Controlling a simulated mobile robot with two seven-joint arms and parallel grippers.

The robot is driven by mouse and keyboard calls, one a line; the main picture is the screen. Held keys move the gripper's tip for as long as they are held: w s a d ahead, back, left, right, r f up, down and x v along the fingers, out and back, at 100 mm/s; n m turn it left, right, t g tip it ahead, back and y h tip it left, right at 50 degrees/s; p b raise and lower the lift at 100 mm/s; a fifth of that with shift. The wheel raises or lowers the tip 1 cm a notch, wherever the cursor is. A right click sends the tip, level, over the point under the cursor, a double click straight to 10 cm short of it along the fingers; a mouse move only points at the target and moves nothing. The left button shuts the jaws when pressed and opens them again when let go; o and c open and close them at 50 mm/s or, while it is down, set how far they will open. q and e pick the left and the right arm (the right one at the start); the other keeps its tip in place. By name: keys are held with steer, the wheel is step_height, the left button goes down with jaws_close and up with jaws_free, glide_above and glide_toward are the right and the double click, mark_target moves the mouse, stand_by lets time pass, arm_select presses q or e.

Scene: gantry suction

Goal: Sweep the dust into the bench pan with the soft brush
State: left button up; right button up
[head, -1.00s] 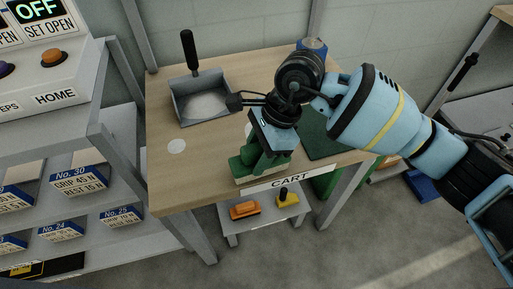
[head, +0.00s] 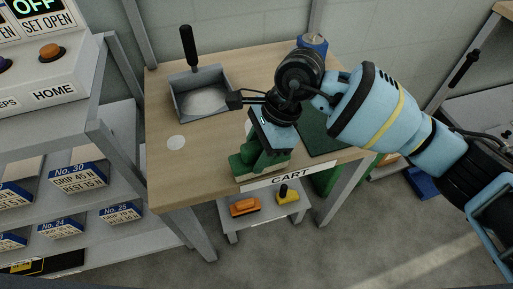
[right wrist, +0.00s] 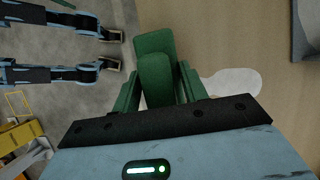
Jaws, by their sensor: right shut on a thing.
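My right gripper (head: 268,132) is shut on the green soft brush (head: 258,156), which it holds low at the front edge of the wooden bench. Green parts of the brush (right wrist: 155,75) fill the middle of the right wrist view; its bristles are hidden there. The grey bench pan (head: 180,104) with an upright black handle stands at the bench's back left, with a pale dust heap (head: 206,101) showing inside its walls. A pale round patch (head: 176,143) lies in front of the pan. Another patch (right wrist: 232,82) lies beside the brush. My left gripper (right wrist: 112,50) seems open and empty over the floor.
A shelf with labelled boxes (head: 62,228) stands left.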

steer(key=shift+f, duration=0.25)
steer(key=shift+w+a+r+b, duration=0.2)
steer(key=shift+w+a+b, duration=0.2)
steer(key=shift+w+a, duration=0.2)
